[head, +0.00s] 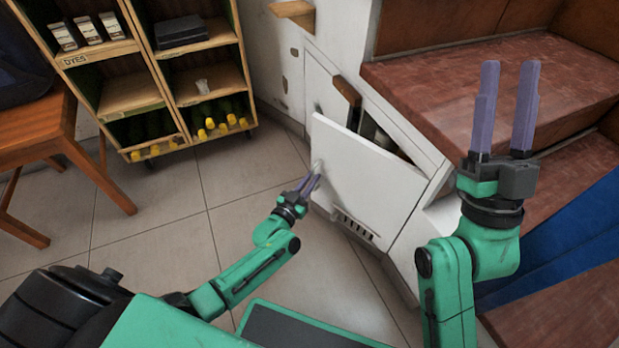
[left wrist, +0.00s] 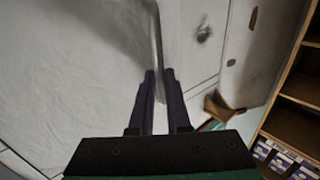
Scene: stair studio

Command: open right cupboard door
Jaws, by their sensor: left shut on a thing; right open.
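The right cupboard door (head: 365,180) is a white panel with a small vent near its bottom. It stands swung out from the cupboard under the stairs, and a dark gap with partly hidden contents shows behind its top edge. My left gripper (head: 312,180) is at the door's free left edge. In the left wrist view the fingers of my left gripper (left wrist: 160,74) lie on both sides of the thin edge of the door (left wrist: 157,40), shut on it. My right gripper (head: 510,66) is raised in front of the stairs, open and empty.
Red-brown stair treads (head: 480,85) rise at the right, with a blue strip (head: 560,250) below. Tiled floor (head: 240,230) left of the door is clear.

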